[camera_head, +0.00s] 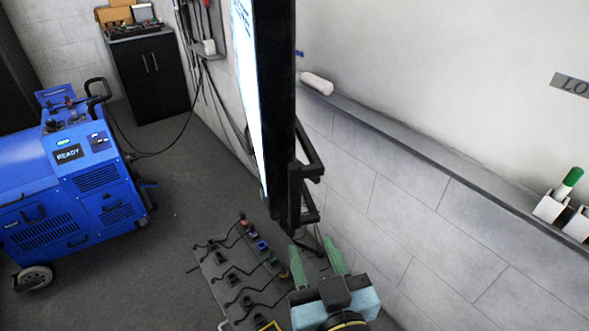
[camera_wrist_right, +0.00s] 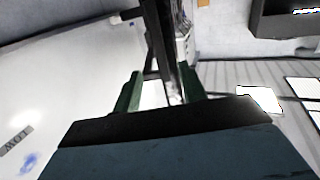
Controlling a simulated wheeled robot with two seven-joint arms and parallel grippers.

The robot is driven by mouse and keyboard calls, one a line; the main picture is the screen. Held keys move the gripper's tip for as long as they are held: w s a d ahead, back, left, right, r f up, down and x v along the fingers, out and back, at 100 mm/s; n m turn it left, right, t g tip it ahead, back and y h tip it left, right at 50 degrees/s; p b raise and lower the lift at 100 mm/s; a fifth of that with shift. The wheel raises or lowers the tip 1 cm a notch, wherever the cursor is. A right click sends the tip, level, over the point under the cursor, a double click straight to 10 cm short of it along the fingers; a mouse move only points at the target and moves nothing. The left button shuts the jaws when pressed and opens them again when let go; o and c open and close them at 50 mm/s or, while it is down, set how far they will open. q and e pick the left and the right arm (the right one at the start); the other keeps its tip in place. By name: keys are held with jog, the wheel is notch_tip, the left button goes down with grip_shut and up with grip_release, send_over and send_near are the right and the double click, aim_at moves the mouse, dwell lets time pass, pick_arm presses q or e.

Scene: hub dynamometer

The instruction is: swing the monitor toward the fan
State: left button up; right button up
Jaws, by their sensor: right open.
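The monitor (camera_head: 278,110) is seen nearly edge-on in the head view, a tall black slab with its lit screen facing left. Black bracket bars (camera_head: 310,160) stick out from its right side toward the wall. My right gripper (camera_head: 318,257) has green fingers, open and apart, just below and right of the monitor's lower end. In the right wrist view a dark upright bar (camera_wrist_right: 160,40) runs down between the open fingers (camera_wrist_right: 160,92); I cannot tell whether they touch it. I cannot make out a fan for sure. My left gripper is out of view.
A blue wheeled machine (camera_head: 75,180) with vents and a READY display stands at left. A black cabinet (camera_head: 150,75) is behind it. A board with cables (camera_head: 235,285) lies below the monitor. A whiteboard ledge (camera_head: 430,150) runs along the right wall. Grey floor between is clear.

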aim_at(296, 196)
jog(key=x, duration=0.4)
jog(key=r+p+x, duration=0.1)
jog(key=x, duration=0.2)
jog(key=r+p+x, duration=0.1)
jog(key=x, duration=0.3)
jog(key=shift+w+r, duration=0.1)
jog(key=shift+w, duration=0.25)
jog(key=shift+x, duration=0.75)
jog(key=shift+c, duration=0.3)
grip_shut()
